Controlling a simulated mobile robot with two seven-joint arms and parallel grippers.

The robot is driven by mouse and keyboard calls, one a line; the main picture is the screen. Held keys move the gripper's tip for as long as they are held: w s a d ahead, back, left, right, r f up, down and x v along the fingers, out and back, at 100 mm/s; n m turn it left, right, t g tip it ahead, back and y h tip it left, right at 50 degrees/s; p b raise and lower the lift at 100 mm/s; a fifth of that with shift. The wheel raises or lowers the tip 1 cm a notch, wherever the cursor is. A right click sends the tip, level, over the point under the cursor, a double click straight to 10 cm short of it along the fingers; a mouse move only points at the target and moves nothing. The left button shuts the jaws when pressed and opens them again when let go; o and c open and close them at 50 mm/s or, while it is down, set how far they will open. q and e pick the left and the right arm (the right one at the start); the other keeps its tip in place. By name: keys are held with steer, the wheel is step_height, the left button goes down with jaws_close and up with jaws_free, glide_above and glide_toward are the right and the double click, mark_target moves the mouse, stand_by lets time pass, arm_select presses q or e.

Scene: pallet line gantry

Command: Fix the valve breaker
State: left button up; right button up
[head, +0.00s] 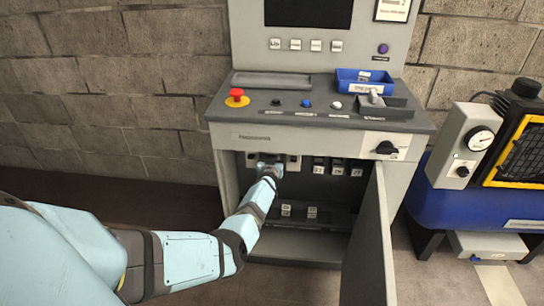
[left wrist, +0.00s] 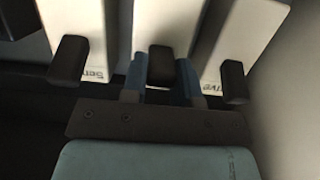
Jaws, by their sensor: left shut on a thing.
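A row of breakers hangs inside the open cabinet of the console. In the left wrist view three pale breakers stand side by side: a left one (left wrist: 75,22), a middle one (left wrist: 163,24) and a right one (left wrist: 235,40). Each has a black lever. My left gripper (left wrist: 161,82) is shut on the middle breaker's black lever (left wrist: 161,62), with one blue finger on each side. The labels on the outer two are too dark to read surely. In the head view my left gripper (head: 268,166) reaches into the cabinet and hides part of the row. My right gripper is not in view.
Several dark numbered breakers (head: 337,167) sit to the right in the row. Two more pieces (head: 312,212) stand on the lower shelf. The cabinet door (head: 368,240) stands open at the right. A red stop button (head: 237,97) and a blue bin (head: 363,82) are on top.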

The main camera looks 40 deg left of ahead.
arm_select(q)
steer(key=shift+a+r, duration=0.15)
steer(key=shift+r, duration=0.05)
stand_by(0.3)
steer(key=o, duration=0.9)
steer(key=shift+f, duration=0.1)
steer(key=shift+s+d+p, duration=0.2)
steer(key=shift+d+p, duration=0.05)
steer(key=shift+p, duration=0.1)
steer(key=shift+p+v, duration=2.5)
steer(key=shift+v, duration=4.15)
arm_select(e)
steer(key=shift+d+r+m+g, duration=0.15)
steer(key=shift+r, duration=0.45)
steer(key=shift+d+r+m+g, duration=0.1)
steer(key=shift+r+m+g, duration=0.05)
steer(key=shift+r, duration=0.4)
arm_select(q)
steer(key=shift+a, duration=0.1)
